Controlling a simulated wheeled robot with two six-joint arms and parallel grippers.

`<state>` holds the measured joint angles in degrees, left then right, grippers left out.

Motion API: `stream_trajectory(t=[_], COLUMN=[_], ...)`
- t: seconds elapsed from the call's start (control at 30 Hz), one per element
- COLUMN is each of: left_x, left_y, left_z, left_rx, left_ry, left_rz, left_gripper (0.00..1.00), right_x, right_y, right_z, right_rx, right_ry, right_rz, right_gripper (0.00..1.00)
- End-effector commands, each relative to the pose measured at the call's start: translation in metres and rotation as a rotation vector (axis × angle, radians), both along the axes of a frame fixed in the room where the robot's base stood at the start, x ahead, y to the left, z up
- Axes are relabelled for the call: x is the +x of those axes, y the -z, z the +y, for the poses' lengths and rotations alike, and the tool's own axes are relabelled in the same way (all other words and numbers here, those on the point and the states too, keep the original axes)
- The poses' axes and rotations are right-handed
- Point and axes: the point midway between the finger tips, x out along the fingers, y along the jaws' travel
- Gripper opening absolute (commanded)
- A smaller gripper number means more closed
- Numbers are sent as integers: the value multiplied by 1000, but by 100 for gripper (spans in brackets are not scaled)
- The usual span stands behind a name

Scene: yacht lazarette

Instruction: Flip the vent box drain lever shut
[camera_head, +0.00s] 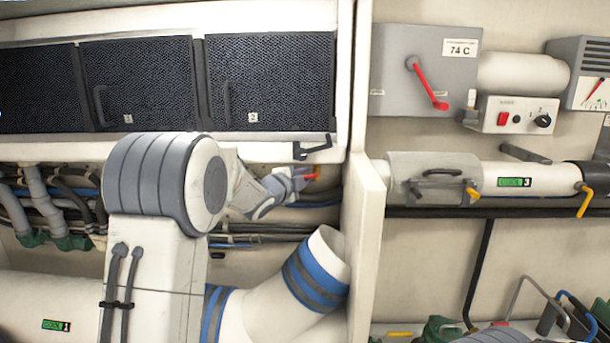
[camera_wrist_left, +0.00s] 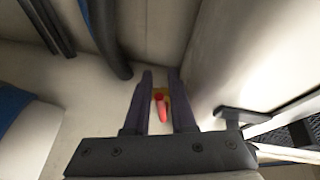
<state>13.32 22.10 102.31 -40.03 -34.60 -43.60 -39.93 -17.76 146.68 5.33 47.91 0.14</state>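A small red lever (camera_head: 312,177) with a yellow base sits below the mesh-fronted vent box (camera_head: 270,140), close to the white partition. In the left wrist view the red lever (camera_wrist_left: 162,110) lies between the two dark fingers of my left gripper (camera_wrist_left: 160,84), with a gap visible on each side. My left gripper (camera_head: 292,181) reaches in under the box from the left, and it is open around the lever. The fingers partly hide the lever in the head view.
A white partition (camera_head: 364,230) stands just right of the lever. Hoses and pipes (camera_head: 60,195) run behind my left arm. A black latch (camera_head: 312,147) hangs at the box's lower edge. A grey box with a larger red handle (camera_head: 428,84) is further right.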

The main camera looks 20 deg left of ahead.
Motion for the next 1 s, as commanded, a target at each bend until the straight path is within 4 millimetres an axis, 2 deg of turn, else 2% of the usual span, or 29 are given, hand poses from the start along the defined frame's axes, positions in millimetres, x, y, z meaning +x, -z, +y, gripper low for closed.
stream_trajectory(t=[0.07,0.1,0.17,0.37,0.6,0.87,0.9,0.93,1.0], left_x=[0,0,0,0,-1,-1,-1,-1,-1], left_y=[0,0,0,-1,-7,-7,-7,-7,-7], left_z=[0,0,0,0,1,2,2,2,2], left_rx=[0,0,0,12,181,195,195,194,194], left_ry=[0,0,0,0,1,0,0,0,0], left_rz=[0,0,0,3,50,56,56,56,55], left_gripper=[23,19,0,0,0,0,15,23,23], right_x=[0,0,0,0,0,0,0,0,0], right_y=[0,0,0,1,3,3,3,3,3], right_z=[0,0,0,0,0,0,0,0,0], right_rx=[0,0,0,0,0,0,0,0,0], right_ry=[0,0,0,0,0,1,1,1,1], right_rz=[0,0,0,0,0,0,0,0,0], right_gripper=[41,41,41,41,41,41,41,41,41])
